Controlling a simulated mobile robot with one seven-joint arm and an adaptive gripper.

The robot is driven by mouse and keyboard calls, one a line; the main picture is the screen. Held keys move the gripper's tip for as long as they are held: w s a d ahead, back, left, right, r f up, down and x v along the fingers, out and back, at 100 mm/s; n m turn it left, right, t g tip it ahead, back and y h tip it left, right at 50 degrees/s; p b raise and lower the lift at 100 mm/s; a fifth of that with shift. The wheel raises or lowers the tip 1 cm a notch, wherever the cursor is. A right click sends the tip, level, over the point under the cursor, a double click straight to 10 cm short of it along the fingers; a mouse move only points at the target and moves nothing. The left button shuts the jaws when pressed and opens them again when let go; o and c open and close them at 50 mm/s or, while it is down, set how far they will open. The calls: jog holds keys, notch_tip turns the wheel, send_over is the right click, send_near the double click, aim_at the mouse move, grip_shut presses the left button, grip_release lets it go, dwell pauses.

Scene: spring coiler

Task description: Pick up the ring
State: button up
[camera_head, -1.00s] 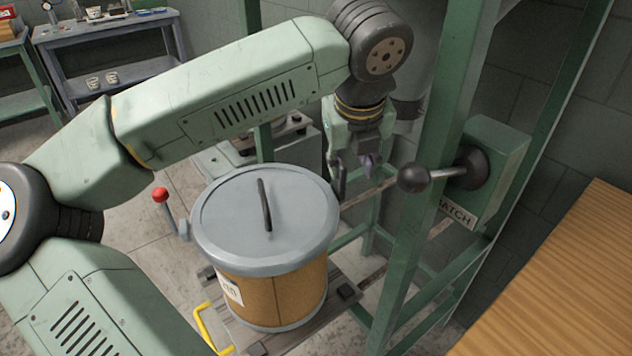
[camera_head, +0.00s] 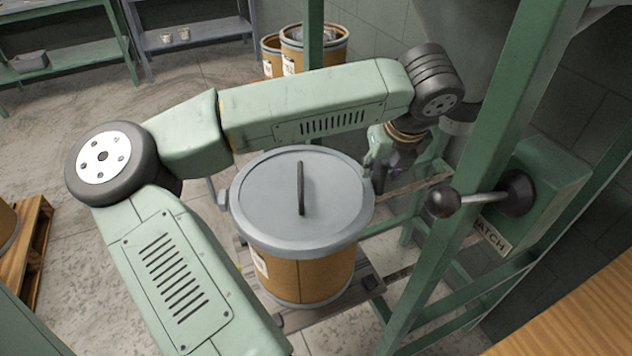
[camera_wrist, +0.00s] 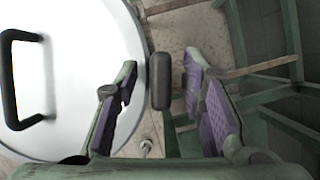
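A brown drum (camera_head: 308,278) has a grey lid (camera_head: 265,190) with a dark bar handle (camera_head: 300,188). A grey ring (camera_head: 305,246) runs around the lid's edge, and I take it to be the task's ring. My gripper (camera_head: 384,178) is beside the right edge of the lid, partly hidden by my wrist. In the wrist view its two purple-padded fingers (camera_wrist: 160,100) are apart. A dark, rounded block (camera_wrist: 160,80) shows between them at the lid's edge, with no clear contact. The lid (camera_wrist: 75,75) fills the left of that view.
A green frame post (camera_head: 470,170) and a lever with a black knob (camera_head: 443,202) stand close to the right of my gripper. A wooden surface (camera_head: 585,315) is at the lower right. More drums (camera_head: 318,47) stand behind.

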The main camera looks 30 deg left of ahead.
jog(key=shift+f, duration=0.1)
jog(key=shift+c, duration=0.3)
grip_shut()
dwell(0.4)
